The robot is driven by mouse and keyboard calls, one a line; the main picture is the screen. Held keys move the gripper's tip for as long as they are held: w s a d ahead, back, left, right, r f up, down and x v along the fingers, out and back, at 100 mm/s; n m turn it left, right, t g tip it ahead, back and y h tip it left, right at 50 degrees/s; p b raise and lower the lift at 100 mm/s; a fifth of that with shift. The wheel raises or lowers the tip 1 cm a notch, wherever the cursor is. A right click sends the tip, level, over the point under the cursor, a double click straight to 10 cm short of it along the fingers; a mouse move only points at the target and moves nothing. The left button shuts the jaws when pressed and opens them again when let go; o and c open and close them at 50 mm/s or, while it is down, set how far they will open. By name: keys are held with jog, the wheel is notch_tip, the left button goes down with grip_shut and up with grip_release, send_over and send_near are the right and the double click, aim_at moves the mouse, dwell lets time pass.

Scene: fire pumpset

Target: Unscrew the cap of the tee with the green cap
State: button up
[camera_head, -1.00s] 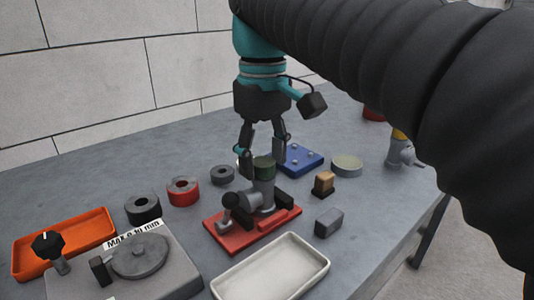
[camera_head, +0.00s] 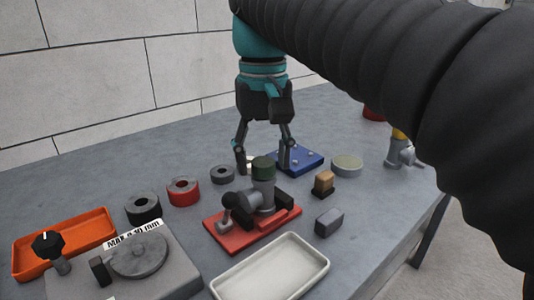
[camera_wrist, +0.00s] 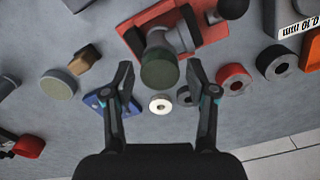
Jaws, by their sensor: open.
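The tee and the cap (camera_wrist: 159,70) also show in the wrist view, where the cap lies ahead of the fingertips. My gripper (camera_head: 263,170) is open and empty. In the head view its fingers are behind the cap, one to each side, and they appear apart from it. In the wrist view (camera_wrist: 160,80) the fingers flank the cap's lower edge with a gap on both sides.
A blue plate with studs (camera_head: 304,159) lies behind the tee to the right. Red (camera_head: 183,191) and black (camera_head: 142,208) rings stand left. A white tray (camera_head: 270,268) lies in front. A grey block (camera_head: 329,222), a brown-topped brush-like block (camera_head: 323,183) and a round tin (camera_head: 346,165) are right.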

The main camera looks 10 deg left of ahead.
grip_shut()
jog(key=n, duration=0.3)
jog(key=shift+n, duration=0.8)
jog(key=n, duration=0.3)
jog(key=shift+n, duration=0.8)
jog(key=n, duration=0.2)
jog(key=shift+n, duration=1.3)
